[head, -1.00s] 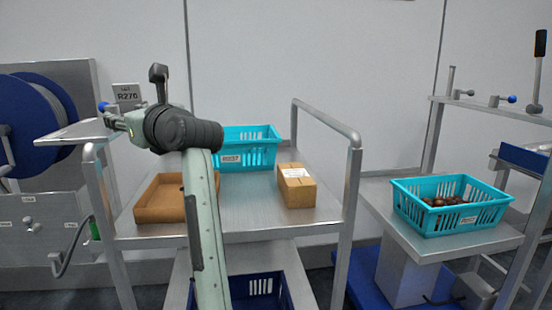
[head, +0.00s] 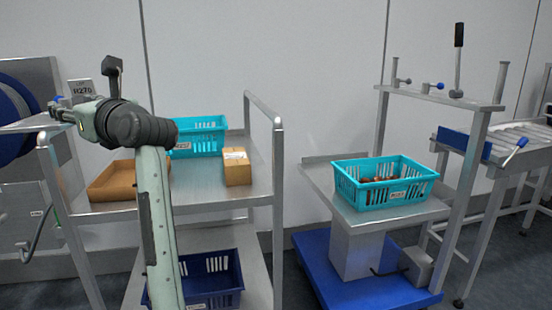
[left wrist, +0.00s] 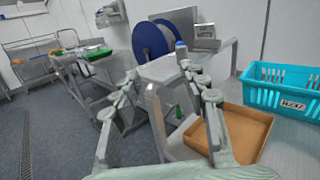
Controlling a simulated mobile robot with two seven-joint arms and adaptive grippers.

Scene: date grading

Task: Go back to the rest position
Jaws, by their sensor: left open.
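My left gripper (head: 64,113) is raised at the left of the head view, beside the metal cart's upper left end. Its fingers are spread and empty in the left wrist view (left wrist: 158,78), with a grey metal ledge and the cart's rail beyond them. My left arm rises in front of the cart and hides part of its shelves. My right gripper is not in view.
The cart's top shelf (head: 213,184) holds a brown tray (head: 112,183), a teal crate (head: 198,138) and a cardboard box (head: 237,168). A blue crate (head: 219,282) sits below. Right, a teal basket (head: 386,196) of brown items stands on a platform. Floor shows between.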

